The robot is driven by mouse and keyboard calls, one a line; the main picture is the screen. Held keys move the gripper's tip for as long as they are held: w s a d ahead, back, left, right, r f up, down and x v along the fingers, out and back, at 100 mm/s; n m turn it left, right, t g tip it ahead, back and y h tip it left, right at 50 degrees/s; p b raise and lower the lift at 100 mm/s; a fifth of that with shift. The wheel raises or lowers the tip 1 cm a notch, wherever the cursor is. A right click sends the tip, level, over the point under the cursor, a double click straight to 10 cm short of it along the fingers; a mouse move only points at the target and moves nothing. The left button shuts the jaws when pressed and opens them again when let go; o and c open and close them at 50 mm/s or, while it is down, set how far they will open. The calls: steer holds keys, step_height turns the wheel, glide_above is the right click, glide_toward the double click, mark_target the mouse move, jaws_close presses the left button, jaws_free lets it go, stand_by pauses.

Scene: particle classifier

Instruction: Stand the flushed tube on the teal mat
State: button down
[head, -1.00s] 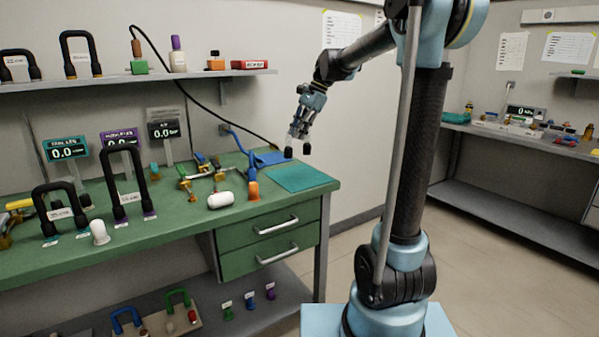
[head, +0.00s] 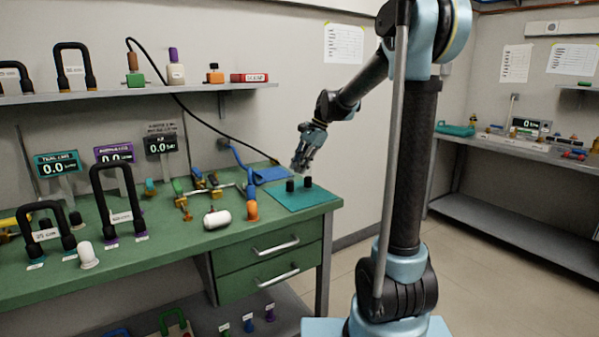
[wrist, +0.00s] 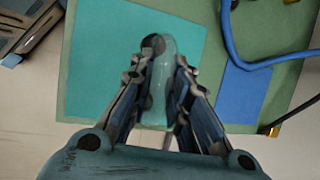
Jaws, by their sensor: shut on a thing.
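The teal mat (head: 305,202) lies at the right end of the green bench; in the wrist view it is the teal square (wrist: 95,65) under my gripper. My gripper (head: 303,164) points down over the mat. It is shut on a pale, see-through tube (wrist: 162,80) with black ends (head: 290,185). In the head view both black ends appear upright, pointing down, within the mat's outline. I cannot tell whether they touch it. My fingers hide most of the tube in the head view.
A blue mat (head: 272,175) with a blue hose lies behind the teal mat. Black arched tubes (head: 118,205) stand further left. The teal mat's front part is clear.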

steer(key=shift+f, duration=0.85)
steer(key=c, duration=1.5)
jaws_free()
steer(key=shift+r, duration=0.1)
steer(key=s+v, duration=0.1)
steer(key=v, duration=1.1)
steer(key=s+d+f+n+t+h, duration=0.1)
steer(key=s+d+f+n, duration=0.2)
steer(key=s+d+f, duration=0.2)
steer(key=s+d+f+n+t+h, duration=0.1)
steer(key=s+d+f+n, duration=0.3)
steer(key=s+f, duration=0.7)
steer(key=s+d+f+n+h, duration=0.3)
steer(key=s+d+f, duration=0.4)
steer(key=s, duration=0.9)
steer(key=shift+f+n+t, duration=0.4)
steer(key=shift+f+n, duration=0.1)
steer(key=shift+f, duration=0.5)
